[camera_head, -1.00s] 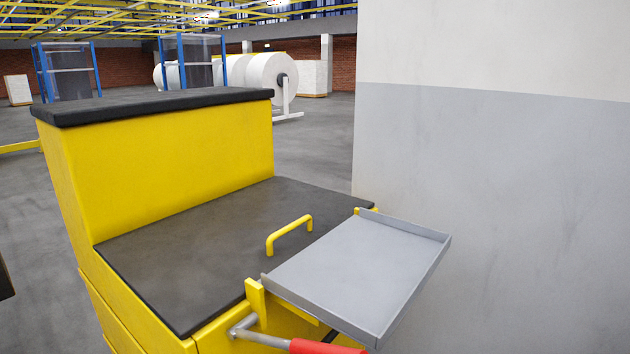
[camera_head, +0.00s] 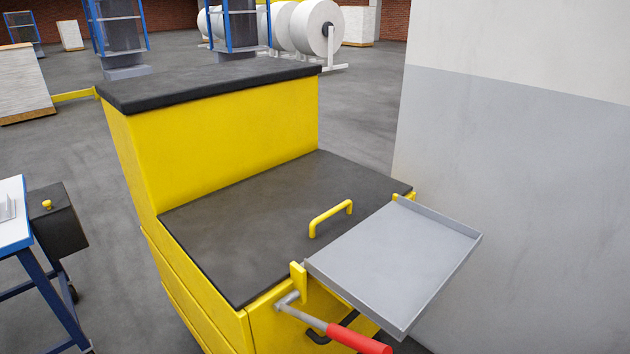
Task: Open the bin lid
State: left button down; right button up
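A yellow bin (camera_head: 215,140) with a raised back part stands in the middle of the head view. Its flat dark grey lid (camera_head: 235,235) lies closed on the lower front part. A yellow bar handle (camera_head: 331,218) is fixed on the lid near its right side. Neither of my grippers is in view.
A grey metal tray (camera_head: 395,262) is mounted on the bin's front right edge, beside the handle. A lever with a red grip (camera_head: 358,340) sticks out below it. A wall (camera_head: 510,190) stands close on the right. A blue-framed table (camera_head: 14,215) with a dark box (camera_head: 57,220) is at the left. Open floor lies behind.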

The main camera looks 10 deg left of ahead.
aim_at(244, 236)
jog(key=i+j+u, duration=0.1)
jog(key=j, duration=0.35)
jog(key=i+j+u, duration=0.15)
jog(key=j, duration=0.3)
jog(key=i+j+u, duration=0.1)
jog(key=j, duration=0.3)
